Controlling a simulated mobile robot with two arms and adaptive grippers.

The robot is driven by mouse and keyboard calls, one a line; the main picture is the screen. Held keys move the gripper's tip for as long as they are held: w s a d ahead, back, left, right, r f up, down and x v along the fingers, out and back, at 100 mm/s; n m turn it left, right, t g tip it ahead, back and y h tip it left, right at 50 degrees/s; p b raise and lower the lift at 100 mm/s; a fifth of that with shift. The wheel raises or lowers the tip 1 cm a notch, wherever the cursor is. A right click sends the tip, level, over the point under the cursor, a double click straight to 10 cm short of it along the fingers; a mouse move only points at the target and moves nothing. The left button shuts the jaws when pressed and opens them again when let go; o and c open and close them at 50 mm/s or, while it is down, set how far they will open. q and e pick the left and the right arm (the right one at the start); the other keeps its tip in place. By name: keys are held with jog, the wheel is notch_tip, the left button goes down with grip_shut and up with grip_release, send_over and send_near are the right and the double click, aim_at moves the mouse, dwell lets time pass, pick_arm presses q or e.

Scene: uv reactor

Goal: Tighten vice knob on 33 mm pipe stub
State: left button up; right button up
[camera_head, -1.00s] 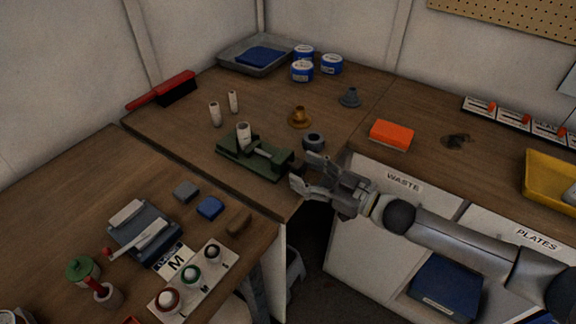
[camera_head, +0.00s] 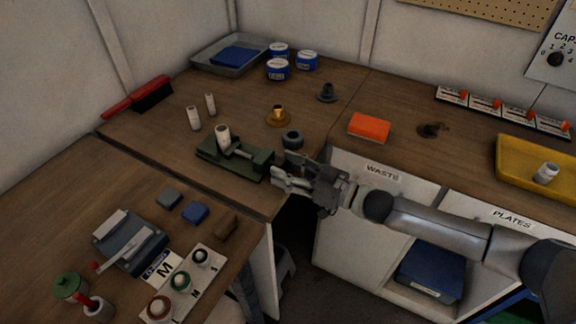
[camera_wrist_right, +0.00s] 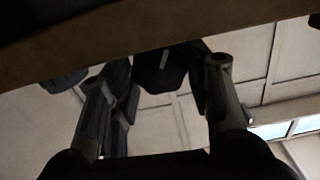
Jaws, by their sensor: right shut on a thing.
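The green vice (camera_head: 213,149) stands near the front edge of the wooden bench in the head view. A pale pipe stub (camera_head: 223,136) stands upright, slightly tilted in the picture, between its jaws. My right gripper (camera_head: 277,172) is at the vice's right end, its fingers either side of the screw end, shut on the vice knob. The fingers hide the knob in the head view. In the right wrist view a dark rounded knob (camera_wrist_right: 160,72) shows between the two fingers. My left gripper is in neither view.
A dark ring (camera_head: 292,139) and a brass flanged part (camera_head: 278,116) sit just behind the gripper. Two thinner pale stubs (camera_head: 194,119) stand behind the vice. An orange block (camera_head: 369,127) lies to the right. The bench edge drops to a gap below my arm.

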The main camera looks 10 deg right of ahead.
jog(key=shift+m, duration=0.3)
jog(key=o, duration=0.6)
jog(key=shift+o, duration=0.7)
jog(key=shift+w+a, duration=0.15)
jog(key=v, duration=1.2)
